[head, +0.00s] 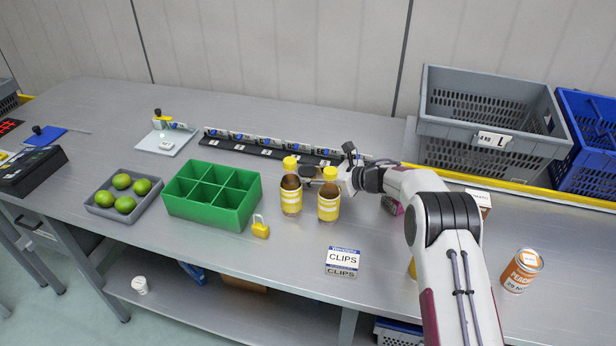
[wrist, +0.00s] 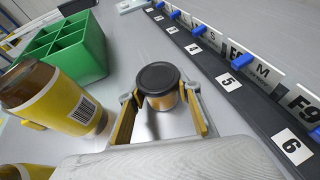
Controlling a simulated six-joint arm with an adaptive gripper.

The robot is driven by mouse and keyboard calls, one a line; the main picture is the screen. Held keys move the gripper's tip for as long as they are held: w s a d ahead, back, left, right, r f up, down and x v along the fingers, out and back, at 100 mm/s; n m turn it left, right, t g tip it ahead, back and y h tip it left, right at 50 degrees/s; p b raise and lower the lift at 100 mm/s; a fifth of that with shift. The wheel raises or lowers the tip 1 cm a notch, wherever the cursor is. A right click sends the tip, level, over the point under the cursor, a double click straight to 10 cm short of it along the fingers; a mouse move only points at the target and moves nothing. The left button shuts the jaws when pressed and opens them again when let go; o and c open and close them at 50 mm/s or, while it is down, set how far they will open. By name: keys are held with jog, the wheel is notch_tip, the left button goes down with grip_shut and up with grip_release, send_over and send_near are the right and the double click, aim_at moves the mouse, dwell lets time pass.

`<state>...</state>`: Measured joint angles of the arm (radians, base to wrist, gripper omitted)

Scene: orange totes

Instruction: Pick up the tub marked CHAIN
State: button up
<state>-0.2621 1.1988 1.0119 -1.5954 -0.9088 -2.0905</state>
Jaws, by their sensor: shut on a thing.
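A small round tub with a black lid and an orange-yellow body (wrist: 160,102) stands between the two fingers of my gripper (wrist: 162,112) in the wrist view. My gripper is shut on it. No marking on the tub is readable, so I cannot tell whether it says CHAIN. A box marked CLIPS (head: 342,260) stands apart, nearer the front of the bench.
The bottles (head: 291,196) (head: 328,204) stand close in front of my gripper. A green divided box (head: 236,218) and a padlock (head: 260,230) are left. A black numbered rail (head: 262,150) runs behind. Grey (head: 450,128) and blue crates (head: 590,150) stand back right.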

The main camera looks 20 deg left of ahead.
aim_at(308, 170)
jog(key=shift+r, duration=5)
